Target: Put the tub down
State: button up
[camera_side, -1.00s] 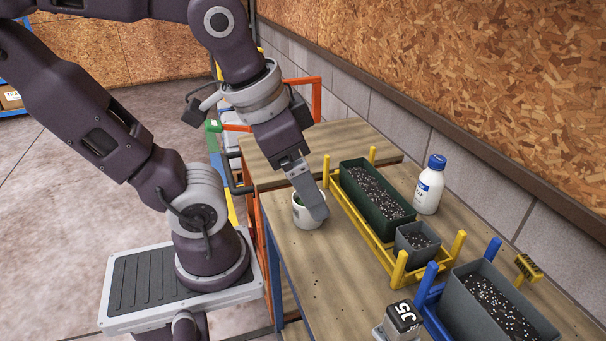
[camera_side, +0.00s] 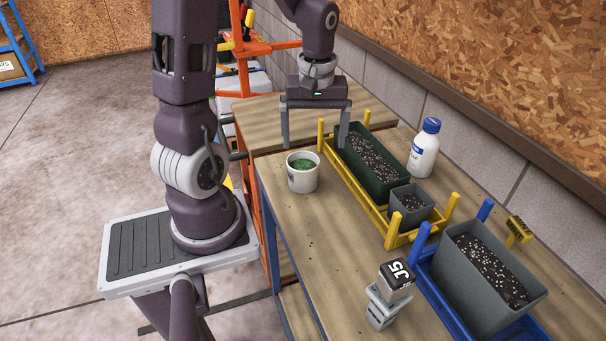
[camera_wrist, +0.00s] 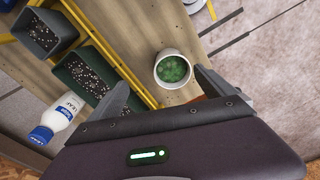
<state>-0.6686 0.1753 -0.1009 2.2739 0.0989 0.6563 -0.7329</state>
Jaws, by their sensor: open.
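A white tub (camera_side: 303,181) with green contents stands upright on the wooden bench, left of the yellow rack. It also shows in the wrist view (camera_wrist: 172,70), just beyond the fingertips and roughly between them. My gripper (camera_side: 314,142) is open and empty, its two fingers spread wide and pointing down. It hangs behind and above the tub, apart from it. The right finger overlaps the far end of the green trough in the side view; I cannot tell whether they touch.
The yellow rack (camera_side: 397,240) holds a green trough (camera_side: 381,184) and a small grey pot (camera_side: 411,207), both with soil. A white bottle (camera_side: 424,153) stands behind. The bench before the tub is clear.

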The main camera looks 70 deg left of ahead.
aim_at(303, 165)
jog(key=a+f, duration=0.1)
jog(key=f, duration=0.2)
jog(key=s+a+f+n, duration=0.1)
jog(key=f, duration=0.3)
jog(key=a+f+n, duration=0.1)
jog(key=f, duration=0.2)
jog(key=shift+s+a+f+g+h, duration=0.15)
jog(key=shift+a+g+h, duration=0.05)
jog(key=shift+g+h, duration=0.1)
jog(key=c, duration=1.8)
